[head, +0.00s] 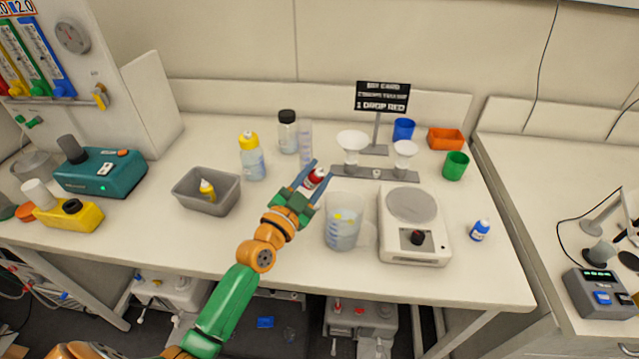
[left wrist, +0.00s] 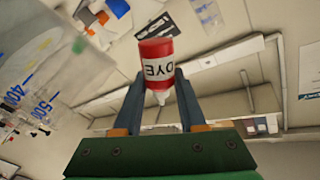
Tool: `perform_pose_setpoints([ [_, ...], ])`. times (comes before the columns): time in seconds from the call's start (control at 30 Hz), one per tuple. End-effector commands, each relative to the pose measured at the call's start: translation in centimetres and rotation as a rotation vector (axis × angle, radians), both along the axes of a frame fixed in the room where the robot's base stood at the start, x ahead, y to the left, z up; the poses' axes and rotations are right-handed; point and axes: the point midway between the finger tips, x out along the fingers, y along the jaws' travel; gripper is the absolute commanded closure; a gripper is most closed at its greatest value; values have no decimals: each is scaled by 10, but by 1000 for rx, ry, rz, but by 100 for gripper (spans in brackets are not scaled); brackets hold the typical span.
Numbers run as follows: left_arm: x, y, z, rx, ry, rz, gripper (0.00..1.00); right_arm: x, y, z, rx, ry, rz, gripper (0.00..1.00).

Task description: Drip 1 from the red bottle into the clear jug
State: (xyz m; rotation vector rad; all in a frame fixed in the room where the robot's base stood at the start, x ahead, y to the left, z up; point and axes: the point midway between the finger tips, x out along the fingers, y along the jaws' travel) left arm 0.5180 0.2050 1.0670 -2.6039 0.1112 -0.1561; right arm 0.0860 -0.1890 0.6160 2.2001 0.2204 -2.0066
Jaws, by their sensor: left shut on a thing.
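The red bottle (head: 315,179) is a small dye bottle with a red body and a white label. My left gripper (head: 308,176) is shut on it, just behind and left of the clear jug. In the left wrist view the red bottle (left wrist: 156,50) sits between the fingertips (left wrist: 155,76), its white nozzle on the palm side and its "DYE" lettering upside down. The clear jug (head: 342,232) stands on the bench with some liquid inside. Its graduated wall (left wrist: 35,85) fills the left of the left wrist view. My right gripper is out of view.
A hotplate-like device (head: 412,225) stands right of the jug. A grey bin (head: 205,192) with a yellow-capped bottle is at left. A stand with funnels (head: 352,142) and a sign (head: 383,97) reading "1 DROP RED" are behind. A blue bottle (head: 480,230) stands at right.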

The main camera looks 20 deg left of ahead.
Motion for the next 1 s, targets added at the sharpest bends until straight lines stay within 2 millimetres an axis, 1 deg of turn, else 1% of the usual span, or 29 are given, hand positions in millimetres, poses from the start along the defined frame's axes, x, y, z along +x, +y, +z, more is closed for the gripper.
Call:
perform_pose_setpoints([
  [0.03,0,1,-3,37,-12,0,100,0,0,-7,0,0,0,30],
  [0.47,2,9,5,416,-105,0,100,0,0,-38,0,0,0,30],
  [0.67,3,13,10,608,-153,1,100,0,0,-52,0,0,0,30],
  [0.83,3,14,16,807,-201,0,100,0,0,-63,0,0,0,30],
  [0.9,2,9,23,821,-204,-1,100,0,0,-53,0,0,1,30],
  [1.0,0,2,25,856,-214,0,100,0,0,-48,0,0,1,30],
])
